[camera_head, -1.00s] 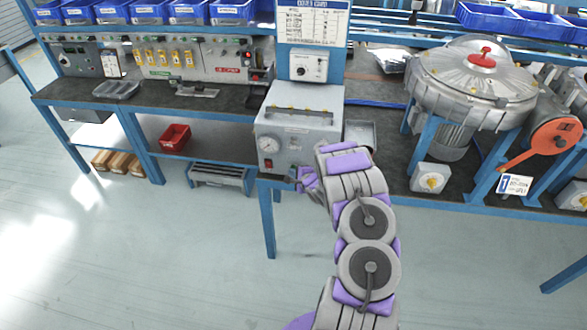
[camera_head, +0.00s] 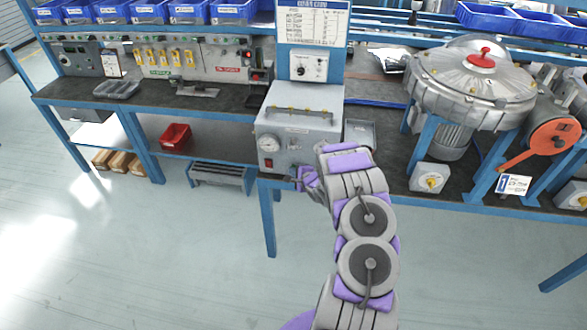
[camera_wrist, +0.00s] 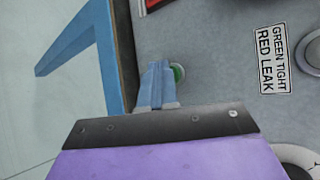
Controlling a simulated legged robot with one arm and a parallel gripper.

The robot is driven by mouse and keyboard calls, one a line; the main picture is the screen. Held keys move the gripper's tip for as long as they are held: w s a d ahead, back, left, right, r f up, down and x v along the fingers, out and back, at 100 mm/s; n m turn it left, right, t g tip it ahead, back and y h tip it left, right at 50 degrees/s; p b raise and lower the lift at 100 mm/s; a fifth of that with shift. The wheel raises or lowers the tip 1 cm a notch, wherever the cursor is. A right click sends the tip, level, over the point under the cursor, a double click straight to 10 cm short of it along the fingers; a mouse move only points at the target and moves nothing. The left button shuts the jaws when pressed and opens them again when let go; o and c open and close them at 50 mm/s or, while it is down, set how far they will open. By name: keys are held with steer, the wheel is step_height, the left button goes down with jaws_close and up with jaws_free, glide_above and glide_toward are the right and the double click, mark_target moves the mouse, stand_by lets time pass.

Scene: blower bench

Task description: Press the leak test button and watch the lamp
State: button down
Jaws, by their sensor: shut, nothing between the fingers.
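The grey leak test box (camera_head: 285,130) stands at the bench front in the head view, with a gauge (camera_head: 268,145) and a small red part (camera_head: 268,163) on its front. My gripper (camera_head: 298,178) is at the lower right of that front. In the wrist view my gripper (camera_wrist: 157,70) is shut and empty, its blue fingertips over a round green button (camera_wrist: 179,73). The fingers hide part of the button, and I cannot tell whether they touch it. A label (camera_wrist: 272,58) reads "GREEN TIGHT RED LEAK". I cannot make out a lit lamp.
A blower (camera_head: 470,85) with a red knob stands on the bench at the right. A grey tray (camera_head: 360,134) lies beside the box. A red bin (camera_head: 175,136) sits on the lower shelf at left. The floor in front is clear.

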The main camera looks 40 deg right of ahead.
steer(key=shift+s+a+p, duration=0.5)
steer(key=shift+a+p, duration=0.1)
steer(key=shift+p, duration=0.05)
steer(key=s+a+p, duration=0.2)
steer(key=s+a, duration=0.1)
steer(key=shift+s+a, duration=0.15)
steer(key=shift+a, duration=0.25)
stand_by(0.6)
